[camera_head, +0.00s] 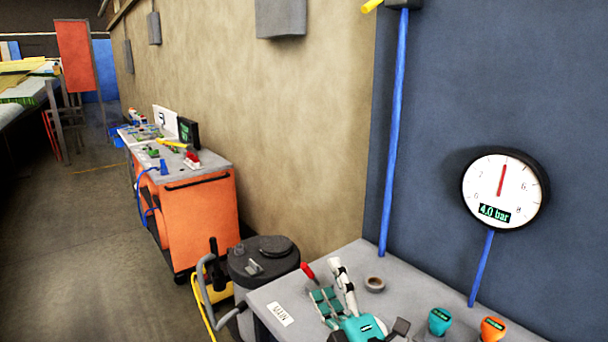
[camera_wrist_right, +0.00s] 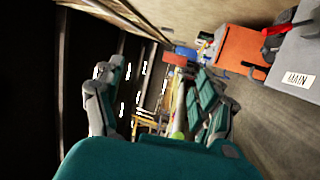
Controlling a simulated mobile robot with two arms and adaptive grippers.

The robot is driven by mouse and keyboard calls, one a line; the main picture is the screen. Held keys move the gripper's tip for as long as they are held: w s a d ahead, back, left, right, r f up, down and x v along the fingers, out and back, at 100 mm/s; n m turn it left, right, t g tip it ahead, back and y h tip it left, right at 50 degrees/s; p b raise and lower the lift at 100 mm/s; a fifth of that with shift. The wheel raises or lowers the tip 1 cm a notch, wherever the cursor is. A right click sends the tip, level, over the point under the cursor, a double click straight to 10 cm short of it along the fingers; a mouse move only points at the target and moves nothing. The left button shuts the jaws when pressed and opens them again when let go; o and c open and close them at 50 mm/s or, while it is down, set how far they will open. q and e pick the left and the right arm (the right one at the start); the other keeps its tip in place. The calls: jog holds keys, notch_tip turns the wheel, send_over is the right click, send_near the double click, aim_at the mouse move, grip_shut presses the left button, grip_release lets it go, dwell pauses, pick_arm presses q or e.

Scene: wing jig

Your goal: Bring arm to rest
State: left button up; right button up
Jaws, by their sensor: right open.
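My right gripper (camera_head: 328,280) is at the bottom of the head view, in front of the grey bench top (camera_head: 285,281). Its two fingers point up and away, spread apart. In the right wrist view my right gripper (camera_wrist_right: 159,72) also shows its fingers wide apart with nothing between them. Beyond them lie the distant floor and frames of the hall. My left gripper is in neither view.
The grey bench carries a MAIN label (camera_head: 280,314), a red handle (camera_head: 308,271), a tape roll (camera_head: 374,284), a teal tool (camera_head: 440,321) and an orange one (camera_head: 492,328). A round gauge (camera_head: 503,190) reads 4.0 bar. A dark vacuum (camera_head: 263,262) and orange cabinet (camera_head: 205,219) stand left.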

jog(key=s+d+f+m+g+h, duration=0.35)
jog(key=d+f+m, duration=0.2)
jog(key=f, duration=0.25)
jog(key=s+d+f+m+g+h, duration=0.35)
jog(key=d+f+m, duration=0.2)
jog(key=f, duration=0.25)
jog(key=s+d+f+m+g, duration=0.25)
jog(key=s+f, duration=0.25)
jog(key=s, duration=0.3)
jog(key=s+d+f+m+g, duration=0.1)
jog(key=s+f+m+g, duration=0.25)
jog(key=s, duration=0.45)
jog(key=s+d+f+m+g, duration=0.1)
jog(key=s+f+m+g, duration=0.15)
jog(key=s+f, duration=0.35)
notch_tip(320, 180, down, 33)
jog(key=s+g+b, duration=0.2)
jog(key=b, duration=0.7)
jog(key=s+d+f+b, duration=0.1)
jog(key=s+f+b, duration=0.3)
jog(key=s+f, duration=0.4)
jog(key=s+d+f+g+h+b, duration=0.1)
jog(key=s+f+b, duration=0.3)
jog(key=s+f, duration=0.5)
notch_tip(320, 180, down, 8)
jog(key=shift+d+f+n, duration=0.1)
jog(key=shift+d+n, duration=0.25)
jog(key=shift+d, duration=0.2)
